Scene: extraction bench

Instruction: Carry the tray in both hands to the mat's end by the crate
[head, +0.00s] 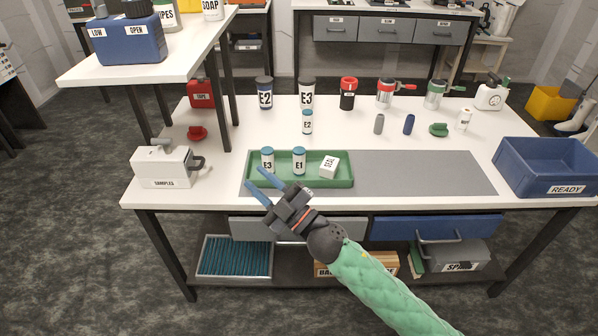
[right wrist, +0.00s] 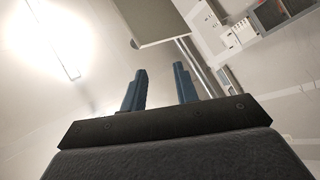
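The green tray (head: 335,183) lies on the left end of the grey mat (head: 430,175). It holds a bottle E3 (head: 267,160), a bottle E1 (head: 299,161) and a white SEAL box (head: 329,167). The blue READY crate (head: 546,168) stands just past the mat's right end. My right gripper (head: 255,177) is open and empty, its blue fingers in front of the tray's near left part; I cannot tell whether it touches. In the right wrist view its fingers (right wrist: 160,90) stand apart with nothing between them. My left gripper is not in view.
The mat right of the tray is clear. A white SAMPLES container (head: 160,170) stands left of the tray. Bottles E2 (head: 265,93), E3 (head: 306,93) and small E2 (head: 307,122) stand behind it. A raised white shelf (head: 170,70) overhangs the back left.

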